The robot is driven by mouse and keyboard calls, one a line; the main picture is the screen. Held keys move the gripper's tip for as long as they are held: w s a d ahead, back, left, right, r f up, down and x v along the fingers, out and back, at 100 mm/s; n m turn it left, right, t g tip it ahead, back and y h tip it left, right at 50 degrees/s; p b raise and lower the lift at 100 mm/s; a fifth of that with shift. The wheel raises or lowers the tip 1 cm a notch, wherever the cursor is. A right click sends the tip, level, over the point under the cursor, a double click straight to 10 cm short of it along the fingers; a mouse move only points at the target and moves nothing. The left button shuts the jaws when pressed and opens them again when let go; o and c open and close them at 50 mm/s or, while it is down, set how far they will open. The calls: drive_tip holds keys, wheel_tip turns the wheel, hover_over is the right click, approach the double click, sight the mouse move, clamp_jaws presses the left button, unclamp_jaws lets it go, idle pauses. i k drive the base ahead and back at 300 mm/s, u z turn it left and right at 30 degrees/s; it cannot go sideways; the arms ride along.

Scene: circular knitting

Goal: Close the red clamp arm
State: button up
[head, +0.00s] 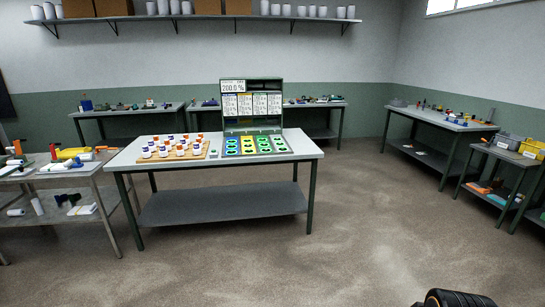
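I cannot make out a red clamp arm in the head view; small red spots show on the right-hand bench (440,127), too small to identify. My gripper is not in view. A dark rounded part with an orange edge, probably of my own arm, shows at the bottom right edge.
A central table (222,163) holds a wooden board (160,157) of small white and orange pieces and a green panel (252,101) with coloured trays. A cluttered table (88,170) stands left, small stands (500,152) right, benches behind. The foreground floor is clear.

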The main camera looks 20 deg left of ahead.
sight(52, 145)
drive_tip(key=i, duration=8.1)
drive_tip(key=u, duration=2.5)
drive_tip(key=i, duration=3.35)
drive_tip(key=u, duration=1.5)
